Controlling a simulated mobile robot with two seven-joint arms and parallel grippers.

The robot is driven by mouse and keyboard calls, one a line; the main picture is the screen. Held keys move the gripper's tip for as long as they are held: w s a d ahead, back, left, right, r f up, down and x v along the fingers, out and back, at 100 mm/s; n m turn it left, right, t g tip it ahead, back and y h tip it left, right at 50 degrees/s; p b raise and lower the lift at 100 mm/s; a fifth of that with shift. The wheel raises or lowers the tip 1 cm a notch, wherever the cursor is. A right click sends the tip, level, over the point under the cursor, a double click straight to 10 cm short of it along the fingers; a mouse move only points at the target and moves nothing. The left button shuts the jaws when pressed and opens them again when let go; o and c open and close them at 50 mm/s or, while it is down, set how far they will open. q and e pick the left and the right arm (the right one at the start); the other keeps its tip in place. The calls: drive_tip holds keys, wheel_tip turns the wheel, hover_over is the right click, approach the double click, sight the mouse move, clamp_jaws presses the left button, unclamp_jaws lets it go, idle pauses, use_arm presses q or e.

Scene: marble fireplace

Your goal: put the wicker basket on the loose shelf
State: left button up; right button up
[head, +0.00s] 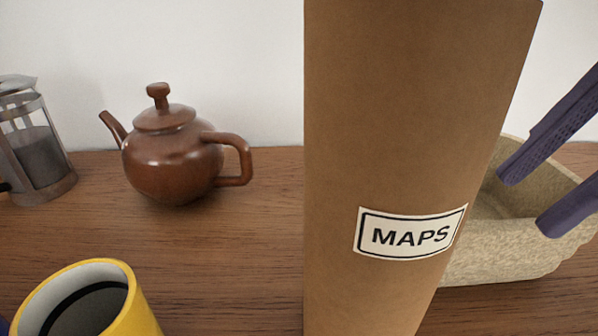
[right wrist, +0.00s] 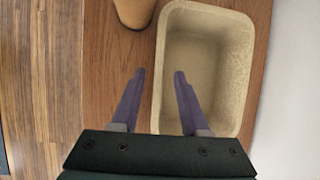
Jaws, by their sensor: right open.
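The wicker basket (head: 500,262) is a beige, open, rounded box on the wooden surface at the right of the head view, partly hidden by a cardboard tube. The right wrist view shows the basket from above, and it looks empty (right wrist: 247,60). My right gripper (head: 530,200) is open at the basket. In the right wrist view its fingers (right wrist: 159,73) lie either side of the basket's left wall, one over the inside and one outside. Contact cannot be told. I cannot make out a separate loose shelf. My left gripper is not clearly in view.
The tall cardboard tube (head: 400,150) labelled MAPS stands close in front of the basket. A brown teapot (head: 172,165), a French press (head: 35,150) and a yellow mug (head: 130,300) stand to the left. A white wall (head: 230,50) rises behind. Wood between teapot and tube is clear.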

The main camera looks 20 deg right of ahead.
sight(512, 223)
drive_tip(key=shift+w+f, duration=0.2)
drive_tip(key=shift+f, duration=0.15)
drive_tip(key=f, duration=0.3)
drive_tip(key=shift+w+a+f, duration=0.1)
drive_tip(key=shift+w+a, duration=0.05)
drive_tip(key=shift+a, duration=0.1)
drive_tip(key=x, duration=0.4)
drive_tip(key=b+x, duration=0.1)
drive_tip(key=x, duration=0.1)
drive_tip(key=shift+d+f, duration=0.1)
drive_tip(key=shift+d, duration=0.3)
drive_tip(key=shift+c, duration=0.2)
clamp_jaws()
drive_tip(key=shift+h, duration=0.3)
